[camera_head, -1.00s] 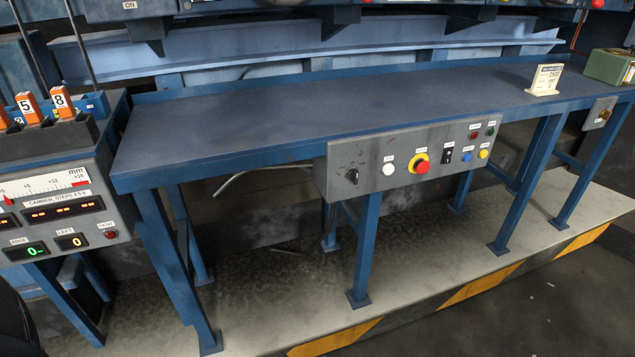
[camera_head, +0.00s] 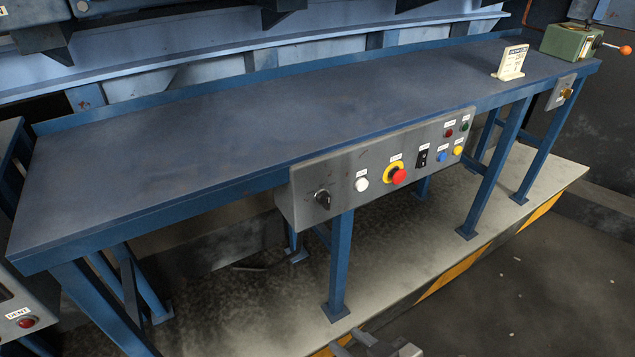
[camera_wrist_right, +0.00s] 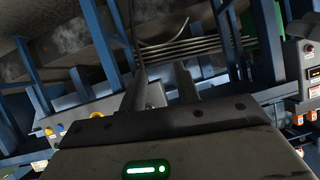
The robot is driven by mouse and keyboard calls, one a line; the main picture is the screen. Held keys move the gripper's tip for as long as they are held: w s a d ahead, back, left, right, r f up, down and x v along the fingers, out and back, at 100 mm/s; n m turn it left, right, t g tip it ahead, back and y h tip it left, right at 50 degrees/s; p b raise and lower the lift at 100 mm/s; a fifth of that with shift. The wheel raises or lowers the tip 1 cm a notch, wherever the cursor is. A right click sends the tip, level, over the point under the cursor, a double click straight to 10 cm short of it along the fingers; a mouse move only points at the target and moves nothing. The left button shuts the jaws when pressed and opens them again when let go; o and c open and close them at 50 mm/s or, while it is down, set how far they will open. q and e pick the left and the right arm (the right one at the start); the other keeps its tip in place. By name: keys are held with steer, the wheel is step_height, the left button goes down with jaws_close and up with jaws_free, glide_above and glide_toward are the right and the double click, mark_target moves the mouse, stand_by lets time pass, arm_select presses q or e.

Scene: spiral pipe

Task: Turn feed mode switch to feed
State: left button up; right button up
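The grey control panel (camera_head: 345,160) hangs on the table's front edge in the head view. It carries a black rotary knob (camera_head: 322,198) at its left end and a black rocker-like switch (camera_head: 421,158) right of the red button. The labels are too small to read, so I cannot tell which is the feed mode switch. My right gripper (camera_head: 352,344) shows at the bottom edge of the head view, below the panel and apart from it. In the right wrist view its two fingers (camera_wrist_right: 162,85) stand apart with nothing gripped. My left gripper is not in view.
The blue table (camera_head: 220,125) holds a small sign (camera_head: 511,62) and a green box (camera_head: 578,42) with an orange-tipped lever. A small switch box (camera_head: 562,93) hangs at its right end. Table legs stand under the panel. The floor in front is open at right.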

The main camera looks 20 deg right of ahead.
step_height(320, 180, up, 4)
steer(key=w+n+t+y+p, duration=0.1)
steer(key=w, duration=0.2)
steer(key=t+p, duration=0.4)
steer(key=t, duration=0.1)
glide_toward(329, 202)
steer(key=shift+m+h, duration=0.3)
steer(key=shift+h, duration=0.1)
steer(key=x, duration=0.8)
steer(key=shift+a+r+b, duration=0.15)
steer(key=shift+a+b, duration=0.05)
steer(key=shift+b, duration=0.15)
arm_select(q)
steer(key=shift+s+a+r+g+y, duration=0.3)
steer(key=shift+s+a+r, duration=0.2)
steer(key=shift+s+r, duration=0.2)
arm_select(e)
steer(key=shift+w, duration=0.1)
jaws_close()
